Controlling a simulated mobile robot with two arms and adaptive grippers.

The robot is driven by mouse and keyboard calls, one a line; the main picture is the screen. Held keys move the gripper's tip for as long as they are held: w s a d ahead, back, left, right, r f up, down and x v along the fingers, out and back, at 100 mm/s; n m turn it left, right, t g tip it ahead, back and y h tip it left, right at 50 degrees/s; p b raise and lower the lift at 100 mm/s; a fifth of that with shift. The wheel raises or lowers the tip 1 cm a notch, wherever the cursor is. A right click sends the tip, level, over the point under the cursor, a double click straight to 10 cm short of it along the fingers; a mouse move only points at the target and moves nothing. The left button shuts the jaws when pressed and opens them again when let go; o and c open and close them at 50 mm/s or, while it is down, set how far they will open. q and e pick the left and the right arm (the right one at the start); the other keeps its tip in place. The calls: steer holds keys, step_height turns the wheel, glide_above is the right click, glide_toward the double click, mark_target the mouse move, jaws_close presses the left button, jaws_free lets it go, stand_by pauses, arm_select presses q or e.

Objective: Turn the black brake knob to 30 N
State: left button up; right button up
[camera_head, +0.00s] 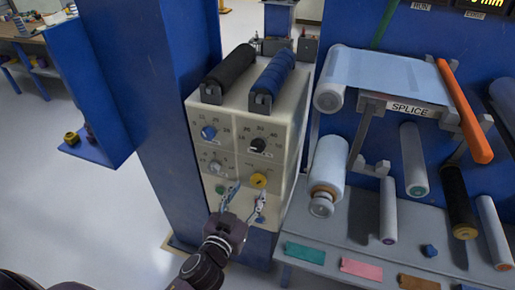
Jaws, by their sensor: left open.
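The black brake knob (258,145) is on the right side of the cream control box's front face, with dial numbers around it. Its pointer setting is too small to read. My left gripper (249,189) is open and empty, with its fingers spread. In the picture it is below the black knob, in front of the lower panel near the yellow knob (258,181). I cannot tell whether it touches the panel. The black knob is uncovered. My right gripper is not in view.
A blue knob (208,132) and a grey knob (214,167) sit left of the black knob. A green button (220,189) is low on the panel. Two rollers lie on top of the box. A blue column (160,110) stands left; the splice rollers are right.

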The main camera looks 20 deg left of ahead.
arm_select(q)
step_height(320, 180, up, 6)
steer(key=t, duration=0.2)
glide_toward(257, 148)
steer(key=w, duration=0.2)
steer(key=shift+n, duration=0.4)
steer(key=w+p, duration=0.2)
steer(key=w, duration=0.4)
steer(key=shift+w+d+r, duration=0.1)
steer(key=shift+w+p, duration=0.4)
steer(key=shift+w, duration=0.2)
steer(key=c, duration=1.2)
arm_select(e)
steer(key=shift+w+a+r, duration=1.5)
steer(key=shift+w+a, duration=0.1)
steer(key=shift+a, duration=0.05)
